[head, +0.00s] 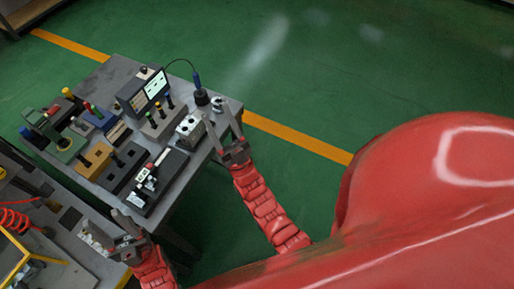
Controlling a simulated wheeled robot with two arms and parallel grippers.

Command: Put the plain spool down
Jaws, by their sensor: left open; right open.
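A small silver piece (217,103), which may be the plain spool, stands near the right corner of the grey table (232,104). It is too small to tell its shape for sure. My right gripper (221,116) is open, its fingers spread just in front of this piece; I cannot tell whether they touch it. My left gripper (118,226) is open and looks empty, low at the left beside the table's near edge. A silver valve block (189,129) stands on the table, left of my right gripper.
A black tray (138,196) holds silver parts near the front edge. Behind are a grey block with coloured pegs (160,121), a meter with a screen (146,91), a black round stand (201,97) and a green press (55,140). A second bench (70,245) stands at lower left.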

